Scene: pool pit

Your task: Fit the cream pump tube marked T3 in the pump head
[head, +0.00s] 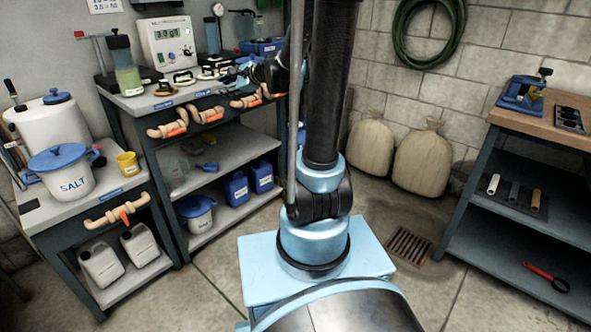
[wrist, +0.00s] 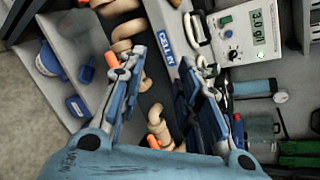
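My gripper (wrist: 164,62) is open in the wrist view, with its two blue fingers apart and nothing held between them. It is over the front edge of the grey bench (wrist: 165,20), by the blue "CELL IN" label (wrist: 167,49). In the head view my gripper (head: 262,73) is at the bench's right end, partly hidden by my arm. A cream looped piece (wrist: 190,28) lies on the bench just beyond the right finger. Several small looped pieces, one cream (head: 184,77), lie on the bench in the head view. I cannot read a T3 mark or make out the pump head.
Cream pipes with orange handles (head: 207,115) run along the bench front, below my gripper. A white meter (head: 165,42) with a lit display and a green-filled cylinder (head: 127,75) stand on the bench. A wooden-topped bench (head: 550,110) is at right. Open floor lies between.

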